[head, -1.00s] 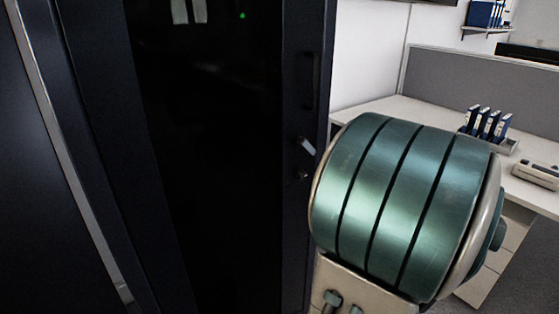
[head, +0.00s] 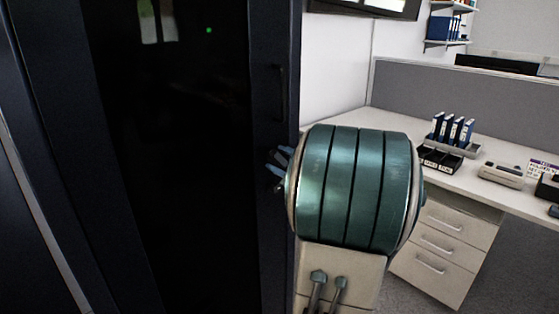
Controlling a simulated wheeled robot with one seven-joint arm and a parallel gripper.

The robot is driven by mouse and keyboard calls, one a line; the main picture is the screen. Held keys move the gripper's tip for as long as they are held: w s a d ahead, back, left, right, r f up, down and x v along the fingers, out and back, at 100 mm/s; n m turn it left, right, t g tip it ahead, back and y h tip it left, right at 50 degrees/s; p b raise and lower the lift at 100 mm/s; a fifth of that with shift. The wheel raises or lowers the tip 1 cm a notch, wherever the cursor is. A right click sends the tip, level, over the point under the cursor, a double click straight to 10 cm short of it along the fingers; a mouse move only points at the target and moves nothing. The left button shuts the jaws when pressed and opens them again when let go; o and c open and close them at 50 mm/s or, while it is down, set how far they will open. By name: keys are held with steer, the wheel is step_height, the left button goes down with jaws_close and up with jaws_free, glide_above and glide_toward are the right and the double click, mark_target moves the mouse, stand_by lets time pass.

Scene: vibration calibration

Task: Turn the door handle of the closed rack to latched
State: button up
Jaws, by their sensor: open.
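The closed rack (head: 170,190) is a tall black cabinet with a dark door filling the left of the head view. A vertical pull (head: 280,92) is on its right frame. Just below it, small bluish-grey tips show as my gripper (head: 279,160), beside the left edge of my large green arm joint. The gripper is open, its tips close to the door frame where the door handle sits. The handle is small and dark here and mostly hidden by the tips and my arm; I cannot tell its angle or whether the tips touch it.
A white desk (head: 395,110) with a grey partition (head: 470,95) stands at the right. It holds blue binders (head: 453,130) and a grey device (head: 502,175). A drawer unit (head: 440,245) is below. Grey floor shows at the lower right.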

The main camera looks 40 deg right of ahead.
steer(key=shift+w, duration=0.3)
jaws_close()
